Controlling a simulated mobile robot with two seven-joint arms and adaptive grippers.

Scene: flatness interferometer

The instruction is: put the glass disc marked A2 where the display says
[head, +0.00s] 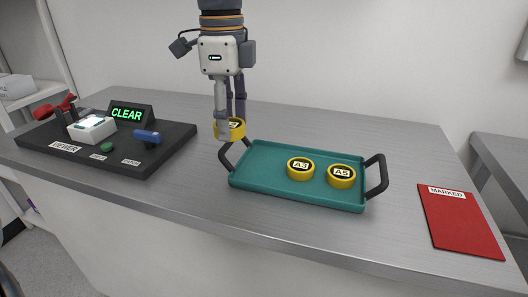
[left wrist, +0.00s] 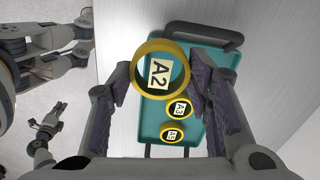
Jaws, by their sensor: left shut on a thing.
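My left gripper (head: 230,130) is shut on the yellow-rimmed glass disc marked A2 (left wrist: 160,70). In the head view that disc (head: 236,128) is partly hidden by a finger, near the left end of the teal tray. The left wrist view shows the A2 label clearly between the fingers. The display (head: 130,113) reads CLEAR in green letters. It stands on a black base (head: 150,163) at the left. A red mat (head: 460,222) labelled MARKED lies at the right end of the bench. My right gripper (left wrist: 48,122) seems to show small at the left of the left wrist view.
The teal tray (head: 262,180) with black handles holds discs A3 (head: 300,169) and A5 (head: 341,176). The black base carries a white box (head: 92,129), a green button (head: 106,147) and a blue-handled part (head: 147,136). Bench top (head: 400,150) between tray and mat is clear.

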